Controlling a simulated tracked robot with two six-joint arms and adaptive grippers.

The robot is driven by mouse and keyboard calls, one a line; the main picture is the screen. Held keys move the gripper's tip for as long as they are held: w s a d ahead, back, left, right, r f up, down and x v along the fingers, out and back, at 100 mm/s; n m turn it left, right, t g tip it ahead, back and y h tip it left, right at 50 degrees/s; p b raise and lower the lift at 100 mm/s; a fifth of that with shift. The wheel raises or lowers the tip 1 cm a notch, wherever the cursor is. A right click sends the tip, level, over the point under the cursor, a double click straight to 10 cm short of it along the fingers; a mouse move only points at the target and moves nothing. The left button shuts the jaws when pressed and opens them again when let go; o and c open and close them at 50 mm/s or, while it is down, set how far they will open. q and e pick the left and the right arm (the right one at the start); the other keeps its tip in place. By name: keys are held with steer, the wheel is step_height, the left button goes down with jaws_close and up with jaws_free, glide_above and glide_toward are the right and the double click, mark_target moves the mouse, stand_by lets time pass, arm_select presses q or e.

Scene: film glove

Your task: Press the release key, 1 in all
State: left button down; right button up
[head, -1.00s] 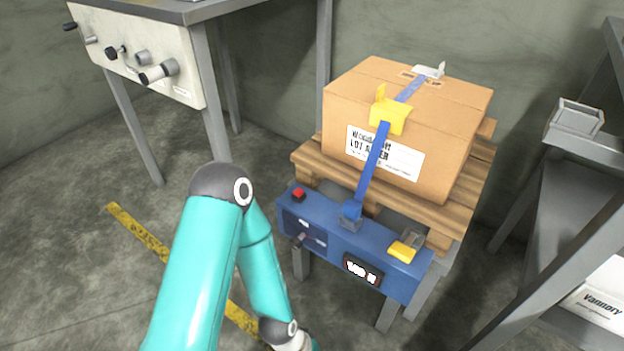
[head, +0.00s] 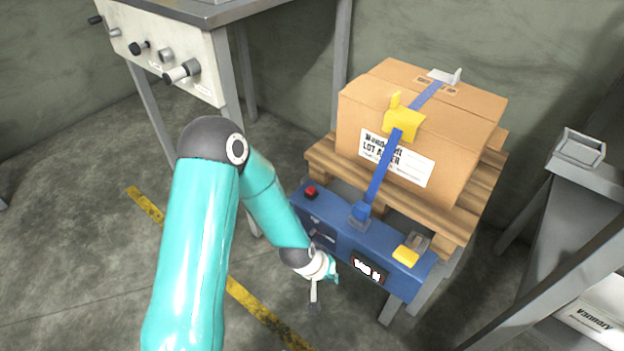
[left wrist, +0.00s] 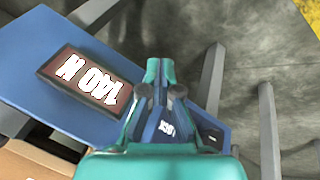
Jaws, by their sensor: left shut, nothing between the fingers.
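A blue tensioner panel (head: 338,240) stands in front of the pallet. It carries a red button (head: 311,192) at its left end and a yellow key (head: 405,256) at its right end; no readable label shows which is the release key. A lit display (head: 368,268) sits on its front. In the left wrist view the display (left wrist: 88,78) appears upside down and seems to read 140 N. My left gripper (head: 314,302) is shut and empty, in front of the panel and left of the display. Its teal fingers also show in the left wrist view (left wrist: 160,68). My right gripper is out of view.
A blue strap (head: 383,165) with a yellow corner guard (head: 403,122) runs over a carton (head: 450,130) on a wooden pallet (head: 470,212). A bench (head: 170,50) with knobs stands left, a grey stand (head: 590,185) right. Floor in front is open.

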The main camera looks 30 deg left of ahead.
arm_select(q)
steer(key=shift+n+t+y, duration=0.6)
steer(key=shift+n+t, duration=0.3)
steer(key=w+a+r+p, duration=0.1)
steer(key=w+a+r, duration=0.1)
steer(key=r, duration=0.1)
steer(key=w+a+r, duration=0.1)
steer(key=w+r, duration=0.1)
steer(key=r, duration=0.1)
steer(key=w+a+r+p, duration=0.1)
steer(key=w+a+r, duration=0.1)
steer(key=r, duration=0.1)
steer(key=shift+w+a+r+p, duration=0.2)
steer(key=shift+a+p, duration=0.1)
steer(key=shift+p, duration=0.05)
step_height(320, 180, up, 14)
steer(key=f+n+t+y+p, duration=0.1)
steer(key=n+t+y, duration=0.1)
steer(key=n+t, duration=0.1)
glide_above(310, 190)
steer(key=shift+r, duration=0.2)
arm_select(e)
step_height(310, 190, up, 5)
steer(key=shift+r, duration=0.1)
